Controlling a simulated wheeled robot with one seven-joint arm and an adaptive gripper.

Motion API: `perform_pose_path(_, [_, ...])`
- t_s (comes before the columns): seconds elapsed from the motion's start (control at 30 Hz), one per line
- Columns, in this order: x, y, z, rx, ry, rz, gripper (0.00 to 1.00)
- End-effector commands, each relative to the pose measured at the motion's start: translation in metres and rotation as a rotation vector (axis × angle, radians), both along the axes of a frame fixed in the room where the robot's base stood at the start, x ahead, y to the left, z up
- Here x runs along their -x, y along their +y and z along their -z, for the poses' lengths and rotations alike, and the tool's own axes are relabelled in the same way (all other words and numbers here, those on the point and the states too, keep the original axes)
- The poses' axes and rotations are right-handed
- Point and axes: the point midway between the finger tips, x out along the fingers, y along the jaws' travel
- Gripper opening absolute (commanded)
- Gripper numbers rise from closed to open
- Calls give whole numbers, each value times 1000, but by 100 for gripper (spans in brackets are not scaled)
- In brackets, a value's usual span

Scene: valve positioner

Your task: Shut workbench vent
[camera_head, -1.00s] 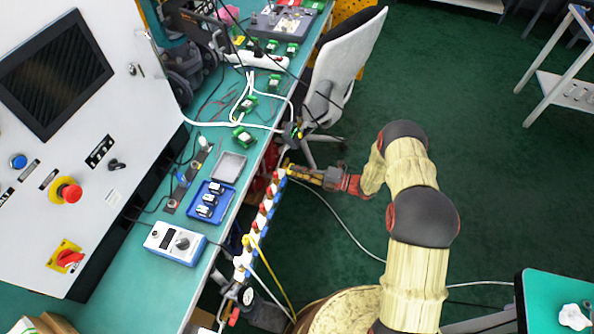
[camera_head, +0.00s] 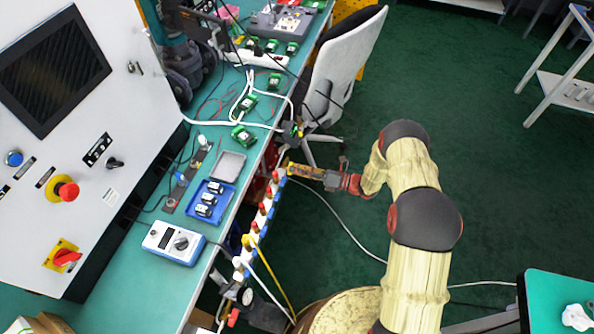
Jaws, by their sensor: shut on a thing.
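A white and blue manifold strip (camera_head: 252,240) with several small red handles runs along the front edge of the workbench (camera_head: 218,245). My gripper (camera_head: 289,168) is at the far upper end of this strip, beside the bench edge. Its fingers are shut on a small part there, seemingly the vent handle at the strip's end. The fingers hide most of that part, so its angle cannot be told. A yellow hose and a white hose leave the lower part of the strip.
A grey office chair (camera_head: 340,70) stands just beyond my gripper. A blue tray (camera_head: 209,201) and a blue-white meter (camera_head: 174,243) lie on the bench. A round wooden drum top (camera_head: 345,312) is below my arm.

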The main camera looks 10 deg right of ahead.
Motion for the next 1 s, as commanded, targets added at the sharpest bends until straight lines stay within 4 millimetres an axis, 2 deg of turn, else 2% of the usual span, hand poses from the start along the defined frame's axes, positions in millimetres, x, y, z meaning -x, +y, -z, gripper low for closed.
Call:
perform_pose_path(0.6, [1,0,3,217,-523,1,0])
perform_pose_path(1.0, [1,0,2,305,-737,0,0])
